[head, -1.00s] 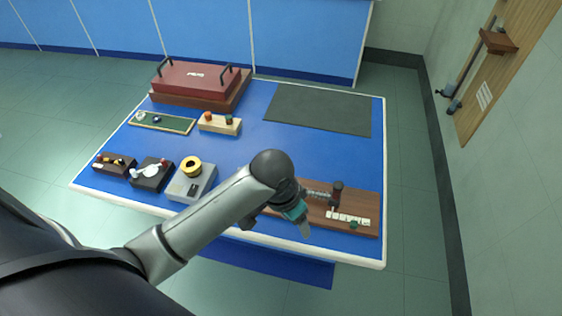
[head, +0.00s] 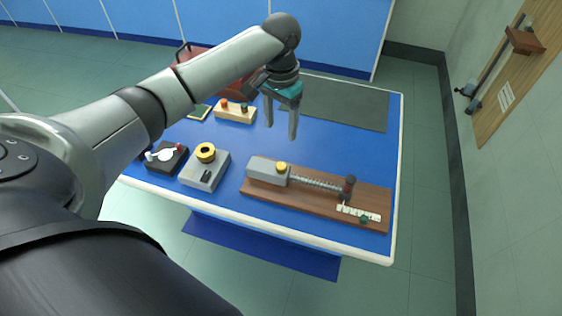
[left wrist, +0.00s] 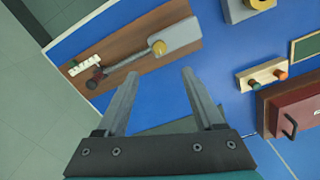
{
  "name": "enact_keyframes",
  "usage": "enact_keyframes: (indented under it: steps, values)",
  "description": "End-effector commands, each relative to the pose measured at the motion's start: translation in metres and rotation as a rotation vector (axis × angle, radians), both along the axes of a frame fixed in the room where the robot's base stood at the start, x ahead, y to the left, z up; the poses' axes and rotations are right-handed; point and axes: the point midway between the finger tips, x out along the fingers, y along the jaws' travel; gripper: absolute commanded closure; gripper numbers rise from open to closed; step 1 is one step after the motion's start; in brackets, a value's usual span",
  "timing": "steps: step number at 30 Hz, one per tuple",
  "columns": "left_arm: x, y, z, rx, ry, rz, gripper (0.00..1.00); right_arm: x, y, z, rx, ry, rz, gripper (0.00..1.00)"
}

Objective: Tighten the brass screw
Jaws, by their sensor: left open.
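A small brass-yellow knob, which looks like the brass screw (head: 282,167), stands on a grey block (head: 262,168) at the left part of a brown wooden board (head: 322,208). In the left wrist view the brass screw (left wrist: 159,48) shows beyond the fingertips, near the picture's upper middle. A ribbed rod (head: 318,182) runs from the block to a dark post with a red band (head: 348,187). My left gripper (head: 280,131) is open and empty, pointing down above the blue table top, behind the board. It also shows in the left wrist view (left wrist: 160,73). My right gripper is not in view.
A pale wooden block with knobs (head: 235,112) and a red case (head: 205,65) lie further back. A dark mat (head: 345,105) is bare.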

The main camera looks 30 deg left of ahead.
Motion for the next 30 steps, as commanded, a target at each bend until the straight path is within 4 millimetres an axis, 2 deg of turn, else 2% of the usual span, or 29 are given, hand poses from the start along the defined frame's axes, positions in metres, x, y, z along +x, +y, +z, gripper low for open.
enact_keyframes:
  steps: [12,18,24,30]
  values:
    - [-0.001,-0.001,-0.087,0.0,0.003,0.0,0.31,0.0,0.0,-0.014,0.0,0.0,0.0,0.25]
    - [-0.001,-0.001,-0.123,0.0,0.002,-0.001,0.31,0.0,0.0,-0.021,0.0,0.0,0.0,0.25]
    - [-0.001,-0.001,-0.142,0.001,0.0,-0.003,0.31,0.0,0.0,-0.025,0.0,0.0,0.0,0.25]
    - [-0.001,-0.001,-0.146,0.001,-0.001,-0.003,0.31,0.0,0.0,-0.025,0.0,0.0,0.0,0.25]
